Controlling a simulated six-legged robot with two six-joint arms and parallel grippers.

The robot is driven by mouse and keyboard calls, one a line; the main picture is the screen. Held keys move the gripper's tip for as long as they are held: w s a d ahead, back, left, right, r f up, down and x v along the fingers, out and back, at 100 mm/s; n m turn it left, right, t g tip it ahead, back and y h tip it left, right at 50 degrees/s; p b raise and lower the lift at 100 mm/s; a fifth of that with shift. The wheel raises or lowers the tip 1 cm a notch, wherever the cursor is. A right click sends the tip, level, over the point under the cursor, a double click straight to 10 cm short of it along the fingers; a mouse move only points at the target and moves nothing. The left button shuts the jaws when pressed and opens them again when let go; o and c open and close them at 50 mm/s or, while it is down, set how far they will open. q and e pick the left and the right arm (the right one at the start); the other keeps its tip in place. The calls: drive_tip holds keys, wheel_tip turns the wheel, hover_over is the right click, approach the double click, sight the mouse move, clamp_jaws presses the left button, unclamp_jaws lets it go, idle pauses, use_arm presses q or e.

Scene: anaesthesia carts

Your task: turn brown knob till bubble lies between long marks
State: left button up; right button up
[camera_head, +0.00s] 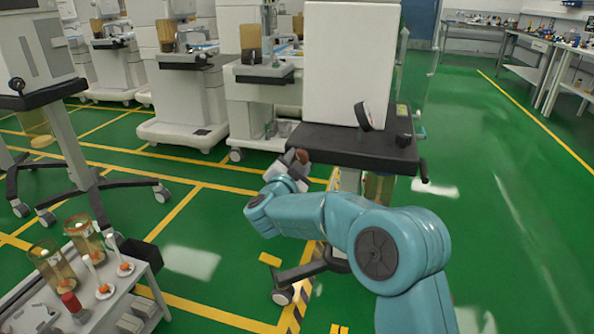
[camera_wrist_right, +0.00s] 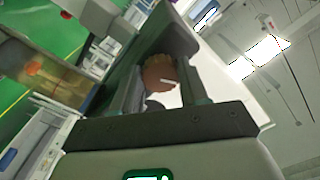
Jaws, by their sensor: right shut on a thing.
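The brown knob (camera_wrist_right: 159,73) sits between the two fingers of my right gripper (camera_wrist_right: 160,88) in the right wrist view, and the fingers are shut on it. In the head view, my right gripper (camera_head: 296,162) is at the front left edge of a cart's black tray (camera_head: 345,146), with a bit of brown at its tip. The bubble and the long marks cannot be made out in either view. My left gripper is not in view.
More carts (camera_head: 186,95) stand behind to the left. A low table (camera_head: 100,300) with amber jars (camera_head: 52,268) is at lower left. Green floor is free on the right.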

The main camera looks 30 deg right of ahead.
use_arm(q)
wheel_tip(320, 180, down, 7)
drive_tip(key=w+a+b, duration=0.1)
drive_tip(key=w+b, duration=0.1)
drive_tip(key=b, duration=0.5)
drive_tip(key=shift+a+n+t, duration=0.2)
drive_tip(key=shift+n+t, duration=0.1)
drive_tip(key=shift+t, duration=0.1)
use_arm(e)
drive_tip(key=shift+w+a+m, duration=0.1)
drive_tip(key=shift+m, duration=5.3)
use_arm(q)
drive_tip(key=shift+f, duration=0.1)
use_arm(e)
drive_tip(key=shift+r, duration=0.1)
drive_tip(key=o, duration=1.1)
drive_tip(key=shift+c, duration=0.2)
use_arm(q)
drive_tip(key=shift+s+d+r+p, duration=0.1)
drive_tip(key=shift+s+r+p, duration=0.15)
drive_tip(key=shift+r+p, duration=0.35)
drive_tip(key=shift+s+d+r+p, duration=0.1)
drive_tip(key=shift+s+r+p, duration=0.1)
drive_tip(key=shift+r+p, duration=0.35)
use_arm(e)
drive_tip(key=v, duration=1.6)
drive_tip(key=shift+s, duration=0.2)
